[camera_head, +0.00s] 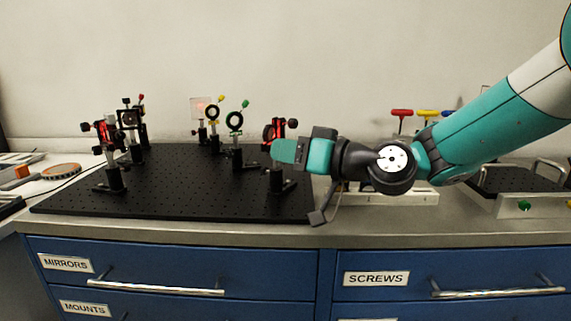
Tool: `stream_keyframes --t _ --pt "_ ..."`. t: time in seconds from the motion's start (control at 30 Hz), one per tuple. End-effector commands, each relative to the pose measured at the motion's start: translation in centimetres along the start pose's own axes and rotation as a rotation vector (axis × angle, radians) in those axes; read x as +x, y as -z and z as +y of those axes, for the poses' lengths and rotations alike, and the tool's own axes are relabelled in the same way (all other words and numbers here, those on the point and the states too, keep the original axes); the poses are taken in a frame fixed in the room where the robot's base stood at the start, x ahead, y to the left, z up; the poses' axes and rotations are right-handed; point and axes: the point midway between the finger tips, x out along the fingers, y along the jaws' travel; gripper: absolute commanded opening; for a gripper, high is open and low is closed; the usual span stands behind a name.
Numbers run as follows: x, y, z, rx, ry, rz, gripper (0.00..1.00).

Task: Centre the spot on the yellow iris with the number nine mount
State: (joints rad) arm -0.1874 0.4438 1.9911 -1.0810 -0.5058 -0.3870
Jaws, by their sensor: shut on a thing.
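The yellow iris (213,112) is a dark ring on a post with a yellow tip, towards the back of the black breadboard (170,195). A pale card (198,104) stands behind it. I cannot clearly make out a spot on the iris. My gripper (277,151) is at the front right mount (275,130), which has a red-lit face and a black knob on its right. The gripper is shut on a part of this mount; its body hides which part. No number is readable on any mount, so I cannot tell which is number nine.
A green-tipped iris (235,121) stands between the yellow iris and my gripper. Several mounts (107,135) stand at the left of the breadboard. Red, yellow and blue handled tools (402,113) stand behind my arm. The breadboard's front middle is clear.

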Motion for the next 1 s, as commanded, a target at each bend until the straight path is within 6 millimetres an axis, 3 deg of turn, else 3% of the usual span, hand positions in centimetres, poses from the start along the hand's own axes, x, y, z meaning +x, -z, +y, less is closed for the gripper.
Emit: stream_keyframes --t 0.23,0.27,0.37,0.8,1.0 --pt "0.0 0.0 0.0 0.001 -0.002 -0.003 0.00" --pt "0.0 0.0 0.0 0.001 -0.002 -0.003 0.23" --pt "0.0 0.0 0.0 0.001 -0.001 -0.003 0.44" --pt "-0.2 0.0 0.0 0.002 -0.001 -0.002 0.44" --pt "-2.7 -0.1 0.2 0.003 -0.004 0.000 0.44"
